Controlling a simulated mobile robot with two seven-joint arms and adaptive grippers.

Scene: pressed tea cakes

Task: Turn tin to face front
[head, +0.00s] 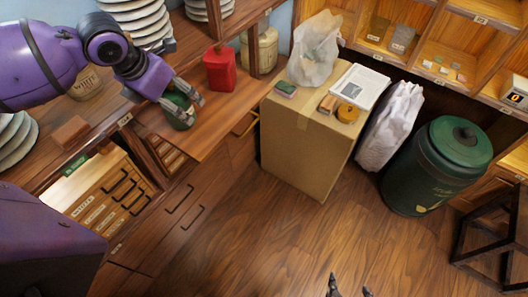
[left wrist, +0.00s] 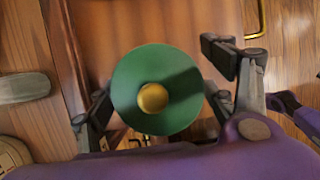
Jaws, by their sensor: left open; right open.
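A small green tin (head: 178,115) stands on the wooden counter at the left in the head view, partly covered by my left gripper. The left wrist view looks down on its round green lid (left wrist: 185,90) with a gold knob (left wrist: 153,98). My left gripper (head: 186,103) is open, with one finger on each side of the tin in the left wrist view (left wrist: 163,103). I cannot tell whether the fingers touch it. The tin's front face is hidden. Dark fingertips of my right gripper (head: 349,287) show at the bottom edge of the head view, open and empty, far from the tin.
A red canister (head: 219,69) and a cream jar (head: 263,50) stand behind the tin. A brown block (head: 70,132) lies to its left. A cardboard box (head: 300,140) with small items and a large green canister (head: 440,165) stand right. The floor between is clear.

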